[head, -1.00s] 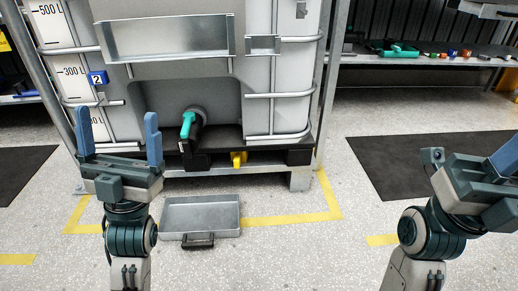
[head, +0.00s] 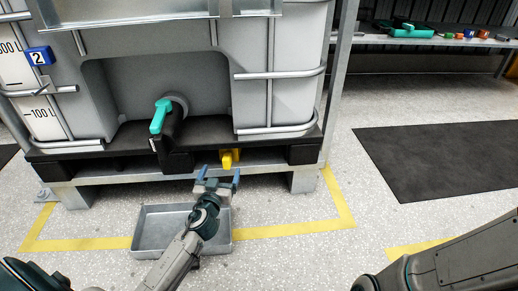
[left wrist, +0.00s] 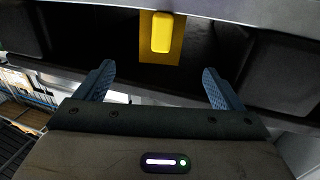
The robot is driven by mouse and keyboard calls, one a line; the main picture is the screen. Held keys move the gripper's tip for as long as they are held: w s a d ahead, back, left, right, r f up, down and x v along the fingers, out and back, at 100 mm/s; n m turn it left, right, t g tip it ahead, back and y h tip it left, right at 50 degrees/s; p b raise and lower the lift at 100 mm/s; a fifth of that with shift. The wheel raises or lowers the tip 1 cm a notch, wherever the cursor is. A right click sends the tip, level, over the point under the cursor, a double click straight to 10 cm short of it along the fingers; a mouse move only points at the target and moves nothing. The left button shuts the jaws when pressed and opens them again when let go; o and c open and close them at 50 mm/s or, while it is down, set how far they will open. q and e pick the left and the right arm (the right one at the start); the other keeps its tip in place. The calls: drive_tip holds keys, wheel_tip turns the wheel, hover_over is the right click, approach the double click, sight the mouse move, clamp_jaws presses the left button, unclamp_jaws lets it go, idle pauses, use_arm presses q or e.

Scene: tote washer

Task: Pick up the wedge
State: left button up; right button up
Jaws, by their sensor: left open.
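The wedge is a yellow block (head: 229,158) under the front edge of the tank's pallet, right of the valve. In the left wrist view the yellow wedge (left wrist: 161,40) shows ahead, between and beyond my fingers. My left gripper (head: 219,178) is open and empty, just in front of and below the wedge, with its blue fingers pointing toward it. In the left wrist view the left gripper (left wrist: 157,85) has its two fingers wide apart, and the wedge is not between them. My right gripper is out of view; only a dark part of my arm shows at lower right.
The caged tank with a teal valve handle (head: 161,115) stands above on a pallet frame (head: 130,173). A grey metal tray (head: 150,228) lies on the floor below my left gripper. A dark mat (head: 440,160) lies to the right. A shelf (head: 450,42) holds small items.

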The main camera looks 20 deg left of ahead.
sight(224, 162)
use_arm(q)
drive_tip(key=x, duration=0.4)
drive_tip(key=f+b+x, duration=0.1)
drive_tip(key=x, duration=0.1)
drive_tip(key=shift+w+a+f, duration=0.1)
drive_tip(key=shift+w+a, duration=0.05)
drive_tip(key=shift+a, duration=0.1)
drive_tip(key=b+x, duration=0.2)
drive_tip(key=x, duration=0.2)
drive_tip(key=shift+w+d+f, duration=0.1)
drive_tip(key=shift+w+f, duration=0.05)
drive_tip(key=shift+w, duration=0.55)
drive_tip(key=shift+c, duration=0.4)
drive_tip(key=c, duration=1.3)
drive_tip(key=shift+r, duration=0.2)
